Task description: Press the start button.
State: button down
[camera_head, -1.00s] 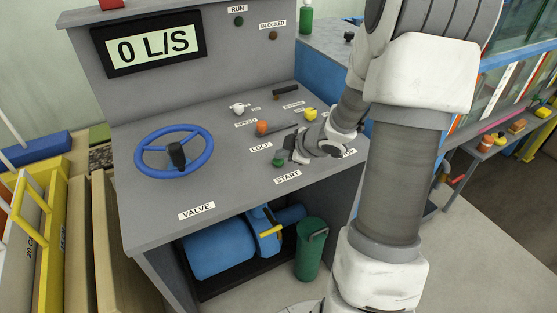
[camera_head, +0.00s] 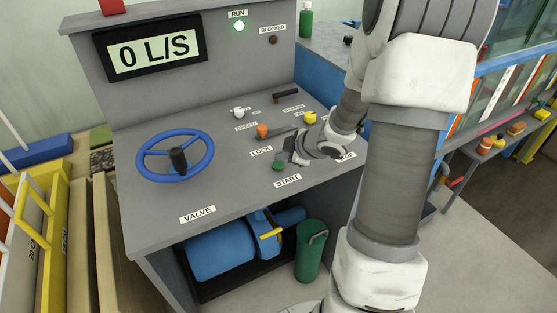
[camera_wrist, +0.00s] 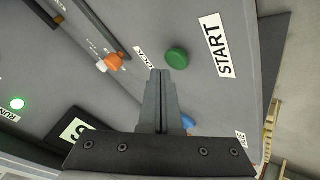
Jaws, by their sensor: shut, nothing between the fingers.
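The green start button (camera_head: 278,166) sits on the grey console top, above the START label (camera_head: 287,181). In the wrist view the green button (camera_wrist: 177,58) shows whole, next to the START label (camera_wrist: 216,46). My gripper (camera_head: 288,150) is shut and empty. In the wrist view its fingertips (camera_wrist: 161,75) point just beside the button; whether they touch it I cannot tell, but a gap shows in the picture. The RUN lamp (camera_head: 239,26) glows green and also shows lit in the wrist view (camera_wrist: 17,104). The display (camera_head: 152,55) reads 0 L/S.
An orange knob (camera_head: 263,131) and a yellow knob (camera_head: 310,118) stand behind the button. A blue valve wheel (camera_head: 175,153) is on the left of the console. The BLOCKED lamp (camera_head: 273,40) is unlit. Bare console top lies between wheel and button.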

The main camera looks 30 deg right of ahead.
aim_at(282, 166)
jog(key=shift+r, duration=0.25)
notch_tip(282, 166, up, 6)
jog(key=p, duration=0.6)
jog(key=shift+f, duration=0.1)
dwell(0.3)
